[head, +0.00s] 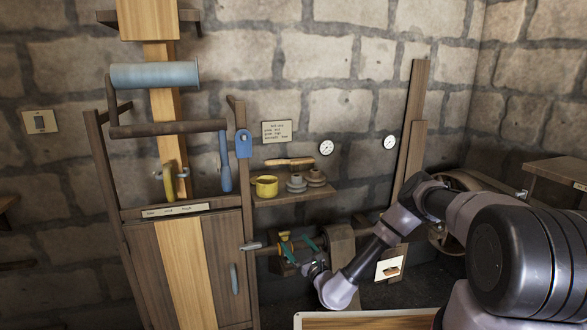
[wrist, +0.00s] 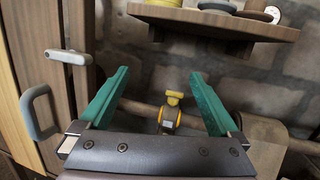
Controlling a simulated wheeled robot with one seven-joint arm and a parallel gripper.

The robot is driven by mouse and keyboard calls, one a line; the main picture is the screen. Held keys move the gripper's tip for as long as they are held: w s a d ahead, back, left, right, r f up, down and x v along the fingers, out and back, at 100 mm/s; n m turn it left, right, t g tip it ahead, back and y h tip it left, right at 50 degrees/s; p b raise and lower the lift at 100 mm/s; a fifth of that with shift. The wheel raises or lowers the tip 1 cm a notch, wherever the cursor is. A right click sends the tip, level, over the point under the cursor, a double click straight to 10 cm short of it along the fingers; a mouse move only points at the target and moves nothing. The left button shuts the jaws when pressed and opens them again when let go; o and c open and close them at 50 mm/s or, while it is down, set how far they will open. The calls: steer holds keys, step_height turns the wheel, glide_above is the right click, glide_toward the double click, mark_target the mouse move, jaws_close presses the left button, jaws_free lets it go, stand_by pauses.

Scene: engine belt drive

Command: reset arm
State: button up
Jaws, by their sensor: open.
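My gripper (head: 297,247) is in front of the wooden shaft, to the right of the cabinet, in the head view. In the wrist view its two green fingers (wrist: 157,103) stand wide apart with nothing held between them. A yellow fitting (wrist: 170,113) on the shaft (wrist: 140,109) shows beyond the fingers, in the gap between them. I cannot tell how far the fingertips are from it. My arm comes in from the right side of the head view and bends down to the gripper.
A wooden cabinet (head: 197,265) with a grey handle (head: 234,280) stands left of the gripper. A wooden tabletop (head: 365,321) is at the bottom. A large wheel (head: 447,236) stands behind my arm.

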steer(key=s+a+r+n+g+y, duration=0.2)
steer(key=r+n+g+y, duration=0.45)
steer(key=r, duration=0.65)
steer(key=s+a+r+n+g+y, duration=0.2)
steer(key=r+n+g+y, duration=0.2)
steer(key=r+n+g, duration=0.6)
steer(key=s+d+r+n+g+h, duration=0.1)
steer(key=s+r+n+g+h, duration=0.2)
steer(key=s+r+n, duration=0.5)
steer(key=s+d+r+t+h, duration=0.4)
steer(key=s+d+r+h, duration=0.3)
steer(key=s+d+r, duration=0.3)
steer(key=s+d+r+t+h, duration=0.5)
steer(key=s+d+r+h, duration=0.3)
steer(key=d, duration=0.8)
steer(key=v, duration=0.4)
steer(key=shift+r, duration=0.35)
steer(key=shift+a+n, duration=0.15)
steer(key=shift+n, duration=0.2)
